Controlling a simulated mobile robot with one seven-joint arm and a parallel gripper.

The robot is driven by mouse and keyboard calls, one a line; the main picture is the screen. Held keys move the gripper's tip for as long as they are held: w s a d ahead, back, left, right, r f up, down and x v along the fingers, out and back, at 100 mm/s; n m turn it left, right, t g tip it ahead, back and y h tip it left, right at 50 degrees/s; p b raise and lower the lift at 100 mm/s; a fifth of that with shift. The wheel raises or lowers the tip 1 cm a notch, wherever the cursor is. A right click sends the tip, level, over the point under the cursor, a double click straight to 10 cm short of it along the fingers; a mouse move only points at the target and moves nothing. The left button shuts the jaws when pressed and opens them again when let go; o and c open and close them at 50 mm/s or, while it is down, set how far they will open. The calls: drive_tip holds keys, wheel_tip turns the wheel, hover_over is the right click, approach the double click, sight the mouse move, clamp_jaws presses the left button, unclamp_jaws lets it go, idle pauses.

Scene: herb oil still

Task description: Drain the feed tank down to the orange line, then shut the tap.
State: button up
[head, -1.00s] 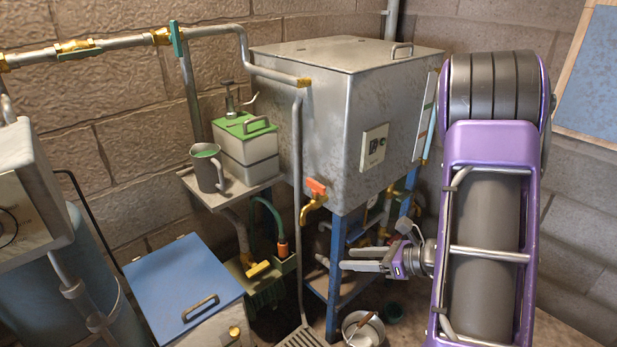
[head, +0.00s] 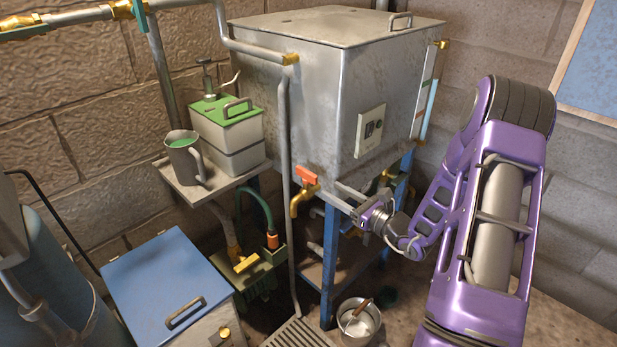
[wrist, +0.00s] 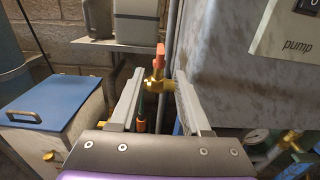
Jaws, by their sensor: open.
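The feed tank (head: 290,95) is a big grey metal box on a blue stand. A sight gauge strip (head: 428,95) with coloured marks runs up its right side; the level is too small to read. A brass tap (head: 303,197) with an orange-red handle (head: 306,175) sticks out low on the tank's front. My gripper (head: 331,191) is open and empty, just right of the tap, fingers pointing at it. In the wrist view the tap (wrist: 157,84) and its upright handle (wrist: 160,53) appear between and beyond the fingertips. I see no contact and no stream from the spout.
A pump switch plate (head: 370,130) is on the tank above my gripper. A grey pipe (head: 286,190) runs down left of the tap to a floor grate (head: 297,334). A metal bucket (head: 358,322) stands below. A shelf (head: 215,186) with a jug (head: 183,158) is at left.

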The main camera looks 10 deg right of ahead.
sight(297, 169)
drive_tip(key=x, duration=1)
drive_tip(key=shift+c, duration=0.2)
clamp_jaws()
